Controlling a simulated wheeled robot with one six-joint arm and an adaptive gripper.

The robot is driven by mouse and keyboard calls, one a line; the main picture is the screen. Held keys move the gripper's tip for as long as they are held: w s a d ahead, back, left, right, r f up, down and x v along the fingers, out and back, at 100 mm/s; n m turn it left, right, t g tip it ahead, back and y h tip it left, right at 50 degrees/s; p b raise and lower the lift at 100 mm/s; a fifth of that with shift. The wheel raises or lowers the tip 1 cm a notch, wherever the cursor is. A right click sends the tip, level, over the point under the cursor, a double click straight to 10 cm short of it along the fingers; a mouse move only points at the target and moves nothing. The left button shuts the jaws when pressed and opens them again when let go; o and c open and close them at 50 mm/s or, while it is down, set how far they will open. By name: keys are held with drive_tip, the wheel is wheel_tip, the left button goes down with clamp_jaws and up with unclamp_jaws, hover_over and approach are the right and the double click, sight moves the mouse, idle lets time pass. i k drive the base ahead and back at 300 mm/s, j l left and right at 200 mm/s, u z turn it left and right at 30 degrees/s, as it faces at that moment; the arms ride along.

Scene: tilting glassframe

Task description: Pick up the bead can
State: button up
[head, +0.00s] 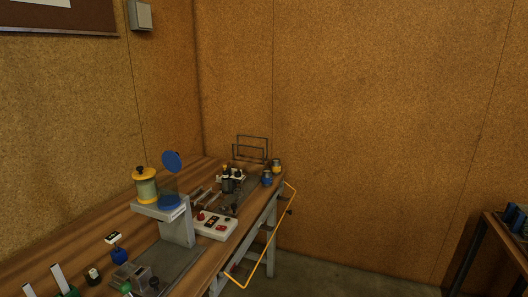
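A yellow-lidded can (147,189) with a pale body and a dark knob on top stands upright on a raised grey stand (178,226) on the workbench. I cannot tell for certain that it is the bead can. A clear-walled blue container (169,199) stands just right of it, with a round blue disc (172,160) above. Two smaller containers, one blue (267,179) and one yellow (277,167), sit near the bench's far right edge. My gripper is not in view.
The wooden workbench (90,240) runs along the left wall and holds a white control box (215,225), a dark wire frame (251,149) and several small items. A thin yellow frame (267,243) sticks out from its right side. Open floor (340,275) lies to the right.

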sight(266, 175)
drive_tip(key=u, duration=2.85)
drive_tip(key=l+u, duration=0.35)
drive_tip(key=k+l+u, duration=0.1)
drive_tip(key=l+u, duration=0.3)
drive_tip(key=k+l+u, duration=0.15)
drive_tip(key=l+u, duration=0.2)
drive_tip(key=k+l+u, duration=0.15)
drive_tip(key=l+u, duration=0.25)
drive_tip(key=k+l+u, duration=0.15)
drive_tip(key=u, duration=0.2)
drive_tip(key=k+l+u, duration=0.1)
drive_tip(key=k, duration=0.35)
drive_tip(key=k+l+u, duration=0.15)
drive_tip(key=k, duration=0.3)
drive_tip(key=k+l+u, duration=0.1)
drive_tip(key=k, duration=0.4)
drive_tip(key=k+l+z, duration=0.1)
drive_tip(key=k+z, duration=0.3)
drive_tip(key=k+l+z, duration=0.2)
drive_tip(key=k+z, duration=0.2)
drive_tip(key=k+l+z, duration=0.85)
drive_tip(key=k+l, duration=0.15)
drive_tip(key=l, duration=0.25)
drive_tip(key=z, duration=0.05)
